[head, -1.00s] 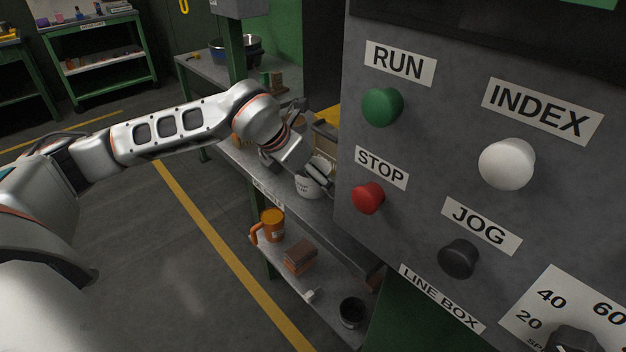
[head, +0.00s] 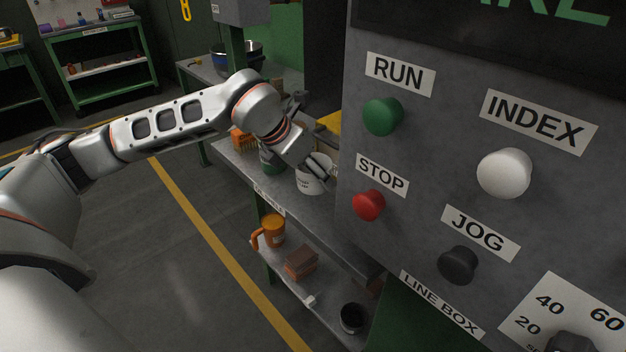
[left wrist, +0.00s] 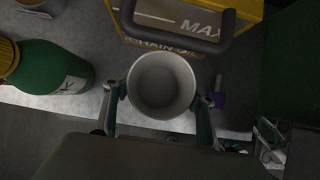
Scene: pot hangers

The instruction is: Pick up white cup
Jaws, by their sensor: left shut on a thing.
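The white cup (head: 309,181) has dark lettering on its side and is at the upper bench surface, beside the control box. In the left wrist view the cup (left wrist: 161,110) is seen from above, with its round mouth open and empty. My left gripper (head: 318,166) is shut on the cup. In the left wrist view its fingers (left wrist: 160,100) are on either side of the cup. The cup looks upright and a little above the bench, though the gap is hard to judge. My right gripper is not in view.
The grey control box (head: 440,200) with buttons stands close right of the cup. A green bottle (left wrist: 48,80) and a yellow chain-oil can (left wrist: 190,22) stand near the cup. An orange mug (head: 272,232) and a black cup (head: 353,318) are on the lower shelf.

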